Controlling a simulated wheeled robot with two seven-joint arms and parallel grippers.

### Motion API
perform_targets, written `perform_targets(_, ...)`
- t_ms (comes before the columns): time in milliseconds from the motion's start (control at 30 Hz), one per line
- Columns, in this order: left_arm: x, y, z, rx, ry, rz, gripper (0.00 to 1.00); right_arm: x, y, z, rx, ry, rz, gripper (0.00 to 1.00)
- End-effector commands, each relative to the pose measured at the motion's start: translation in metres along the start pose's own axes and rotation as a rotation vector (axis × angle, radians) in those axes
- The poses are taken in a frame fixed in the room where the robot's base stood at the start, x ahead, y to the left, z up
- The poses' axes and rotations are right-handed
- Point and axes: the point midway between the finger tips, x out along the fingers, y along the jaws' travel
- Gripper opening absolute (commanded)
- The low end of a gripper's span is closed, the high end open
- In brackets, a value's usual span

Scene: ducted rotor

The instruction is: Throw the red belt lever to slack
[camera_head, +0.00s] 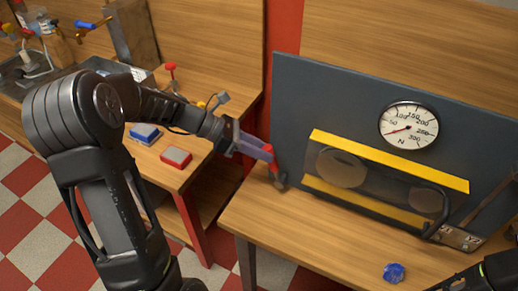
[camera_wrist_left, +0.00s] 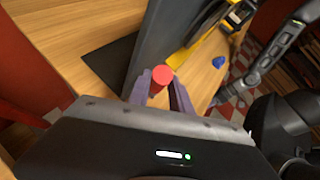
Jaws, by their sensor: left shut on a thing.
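The red belt lever (camera_head: 272,168) stands at the left end of the dark panel (camera_head: 290,100), low down near the bench top. My left gripper (camera_head: 262,152) reaches in from the left and is shut on the lever, with its purplish fingers at the red part. In the left wrist view, the round red end of the lever (camera_wrist_left: 161,75) sits between the two fingertips (camera_wrist_left: 161,85). The fingers hide part of the lever in the head view. A dark arm link of mine shows at the lower right, but its gripper is not clear.
A dial gauge (camera_head: 408,125) marked N is on the panel, above a belt cover with yellow bars (camera_head: 390,160). A blue lump (camera_head: 394,272) lies on the bench (camera_head: 310,235). A side table at the left holds red and blue blocks (camera_head: 176,157).

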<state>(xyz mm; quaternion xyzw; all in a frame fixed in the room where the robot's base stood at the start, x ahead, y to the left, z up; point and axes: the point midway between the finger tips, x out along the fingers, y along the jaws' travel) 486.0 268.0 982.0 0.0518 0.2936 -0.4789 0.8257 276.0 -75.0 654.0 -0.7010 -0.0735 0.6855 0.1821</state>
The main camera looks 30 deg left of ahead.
Motion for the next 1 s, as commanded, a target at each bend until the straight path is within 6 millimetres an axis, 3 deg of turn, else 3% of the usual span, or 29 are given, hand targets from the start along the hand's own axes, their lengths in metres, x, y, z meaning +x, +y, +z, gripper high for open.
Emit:
perform_targets(133,-0.002,0.002,-0.001,-0.005,0.000,0.006,0.00,0.000,0.000,0.000,0.000,0.000,0.000,0.36)
perform_targets(167,-0.002,0.002,-0.001,-0.005,0.000,0.006,0.28,0.000,0.000,0.000,0.000,0.000,0.000,0.36)
perform_targets(233,-0.002,0.002,-0.001,-0.004,0.001,0.006,0.33,0.000,0.000,0.000,0.000,0.000,0.000,0.36)
perform_targets(633,-0.007,0.002,-0.001,-0.002,0.001,0.006,0.34,0.001,0.000,0.000,0.000,0.000,0.000,0.36)
perform_targets(1000,-0.063,0.002,-0.002,-0.003,0.000,0.008,0.34,0.008,0.002,-0.001,-0.002,0.002,-0.002,0.36)
